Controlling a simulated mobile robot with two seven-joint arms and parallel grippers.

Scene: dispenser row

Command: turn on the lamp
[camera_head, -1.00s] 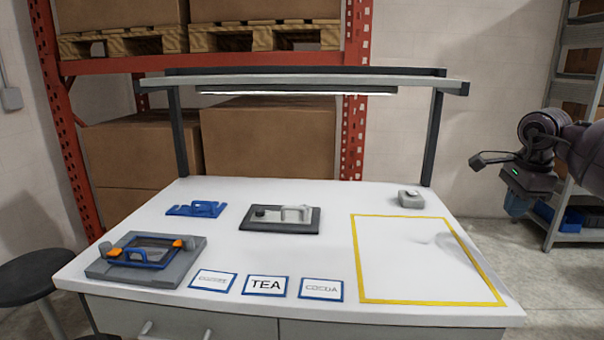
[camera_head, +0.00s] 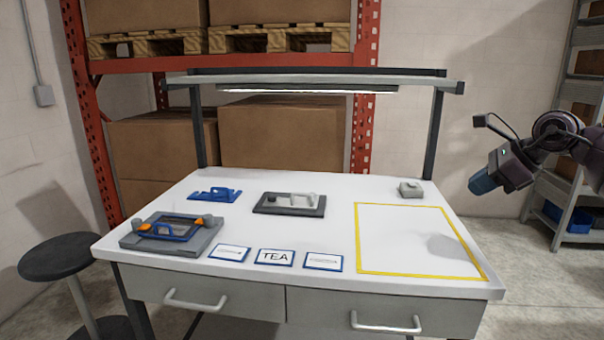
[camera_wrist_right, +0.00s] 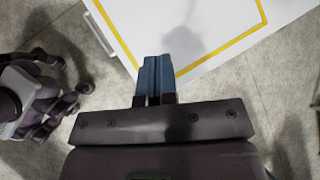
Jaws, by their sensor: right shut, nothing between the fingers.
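The lamp is a long pale strip (camera_head: 300,89) under the overhead shelf of the workbench; it looks bright white. A small grey box (camera_head: 411,189) with a raised top stands at the back right of the white table top (camera_head: 335,210). I cannot tell for certain whether it is the lamp's switch. My right gripper (camera_head: 482,184), with blue fingers, hangs right of the table, apart from the box. In the right wrist view its fingers (camera_wrist_right: 158,72) are together and empty, near the corner of the yellow outline. My left gripper is not in view.
A yellow outlined area (camera_head: 415,240) on the table's right is bare. A stool (camera_head: 66,258) stands at left.

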